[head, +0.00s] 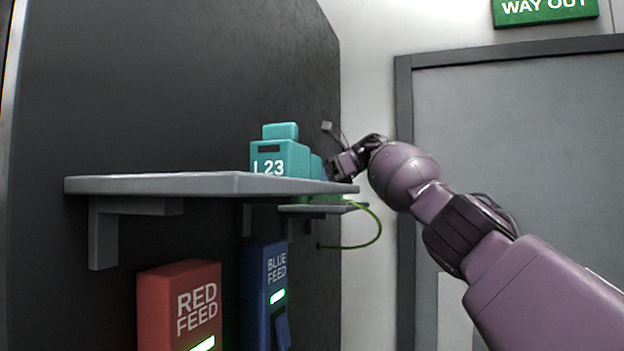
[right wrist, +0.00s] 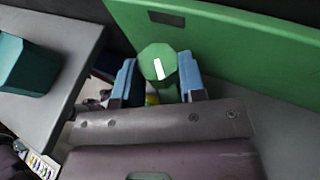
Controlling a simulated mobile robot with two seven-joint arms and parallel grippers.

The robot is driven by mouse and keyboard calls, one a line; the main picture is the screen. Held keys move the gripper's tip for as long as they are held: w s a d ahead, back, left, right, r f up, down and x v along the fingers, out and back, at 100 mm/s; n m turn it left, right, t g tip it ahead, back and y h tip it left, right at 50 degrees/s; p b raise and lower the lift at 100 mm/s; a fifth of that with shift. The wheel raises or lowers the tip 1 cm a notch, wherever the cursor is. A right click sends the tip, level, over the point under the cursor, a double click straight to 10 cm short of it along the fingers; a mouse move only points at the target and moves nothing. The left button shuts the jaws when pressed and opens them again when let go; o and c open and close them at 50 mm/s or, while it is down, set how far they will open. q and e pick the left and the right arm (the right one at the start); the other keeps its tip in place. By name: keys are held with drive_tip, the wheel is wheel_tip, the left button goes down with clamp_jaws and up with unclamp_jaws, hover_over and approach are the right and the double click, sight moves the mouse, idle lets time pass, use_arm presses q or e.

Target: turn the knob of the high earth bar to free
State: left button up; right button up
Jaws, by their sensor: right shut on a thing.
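In the right wrist view a green many-sided knob (right wrist: 147,57) with a white pointer stripe stands beside a long green bar (right wrist: 235,45), which looks like the earth bar. The stripe is slightly tilted from the picture's vertical. My right gripper (right wrist: 158,88) has its two blue-padded fingers on either side of the knob, shut on it. In the head view my right gripper (head: 346,164) is beyond the shelf's right end, and the knob is hidden there. No word such as free is readable near the knob. My left gripper is not in view.
A green cable (head: 378,235) loops from a farther shelf (head: 300,209). Red feed (head: 165,300) and blue feed (head: 257,300) boxes are below. A grey door (head: 520,120) is at right.

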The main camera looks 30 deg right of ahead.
drive_tip(key=shift+r, duration=0.15)
drive_tip(key=o, duration=0.9)
drive_tip(key=shift+s+f+m+t+h, duration=0.1)
drive_tip(key=shift+f+m+t+h, duration=0.15)
drive_tip(key=shift+m+t, duration=0.45)
